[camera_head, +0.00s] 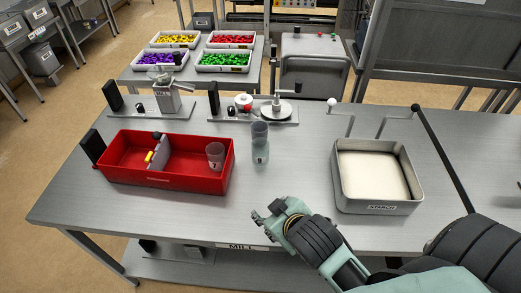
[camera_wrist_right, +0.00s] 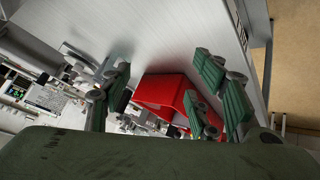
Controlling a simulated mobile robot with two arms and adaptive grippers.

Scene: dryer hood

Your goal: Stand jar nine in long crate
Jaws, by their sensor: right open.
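The long red crate (camera_head: 180,184) lies on the left half of the steel table, with a grey divider across it. One clear jar (camera_head: 215,157) stands upright in its right compartment. Just right of the crate, two clear jars show, a front one (camera_head: 261,153) and one behind or above it (camera_head: 259,131); I cannot tell whether they touch. The jar labels are too small to read. My right gripper (camera_head: 273,213) is open and empty, near the table's front edge, apart from the jars. The right wrist view shows the red crate (camera_wrist_right: 163,91) beyond its spread fingers. My left gripper is not in view.
A metal starch tray (camera_head: 378,207) with white contents stands right of the jars. Behind the crate are a metal device (camera_head: 166,98) and a round scale-like device (camera_head: 276,108). A bent rod (camera_head: 438,146) slants down the right side. The table between crate and tray is mostly clear.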

